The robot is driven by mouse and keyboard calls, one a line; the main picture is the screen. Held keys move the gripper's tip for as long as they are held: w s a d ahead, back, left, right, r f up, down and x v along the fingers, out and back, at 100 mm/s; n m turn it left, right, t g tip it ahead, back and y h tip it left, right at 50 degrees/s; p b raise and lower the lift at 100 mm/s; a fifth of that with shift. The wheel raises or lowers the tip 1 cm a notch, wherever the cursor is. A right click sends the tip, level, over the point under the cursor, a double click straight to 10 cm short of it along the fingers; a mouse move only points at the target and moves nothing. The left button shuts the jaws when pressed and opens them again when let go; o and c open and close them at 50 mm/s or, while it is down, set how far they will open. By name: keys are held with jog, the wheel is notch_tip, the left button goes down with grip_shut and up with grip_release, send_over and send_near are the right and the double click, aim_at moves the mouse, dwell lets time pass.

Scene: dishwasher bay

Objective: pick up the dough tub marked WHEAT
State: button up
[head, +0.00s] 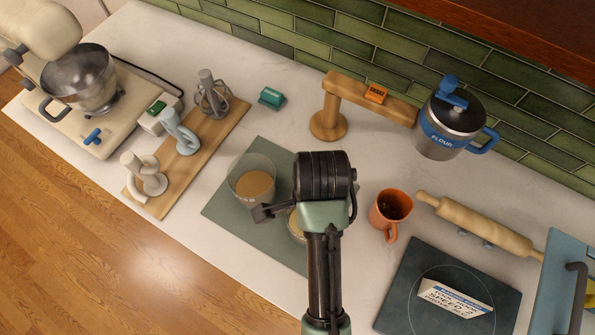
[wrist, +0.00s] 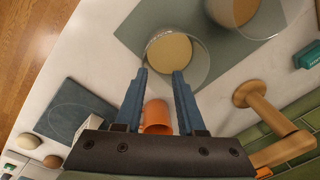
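Two clear tubs with tan dough stand on a grey-green mat (head: 220,210). One tub (head: 252,180) is in plain view left of my arm in the head view; it shows at the top edge of the wrist view (wrist: 240,14). The other tub (head: 294,226) is mostly hidden behind my arm in the head view. In the wrist view this tub (wrist: 172,52) lies just beyond my fingertips. I cannot read WHEAT on either tub. My gripper (wrist: 160,74) is open, its blue fingers apart with nothing held. In the head view my arm hides most of it.
An orange mug (head: 390,208) stands right of my arm and shows between the fingers in the wrist view. A rolling pin (head: 480,226), dark scale (head: 405,290), FLOUR canister (head: 452,125), wooden stand (head: 330,115), whisk board (head: 190,155) and mixer (head: 85,85) surround the mat.

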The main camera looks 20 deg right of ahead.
jog(key=shift+m+g, duration=0.3)
jog(key=f, duration=0.2)
jog(key=s+f, duration=0.1)
jog(key=f, duration=0.2)
jog(key=f+p, duration=0.1)
jog(key=f, duration=0.2)
jog(key=shift+s, duration=0.2)
jog(key=shift+s+f, duration=0.15)
jog(key=shift+f, duration=0.2)
jog(key=f, duration=0.1)
jog(key=f+p, duration=0.1)
jog(key=f, duration=0.1)
jog(key=shift+s+f, duration=0.2)
jog(key=shift+s, duration=0.05)
jog(key=shift+w+f, duration=0.1)
jog(key=shift+f, duration=0.45)
jog(key=shift+c, duration=0.3)
grip_shut()
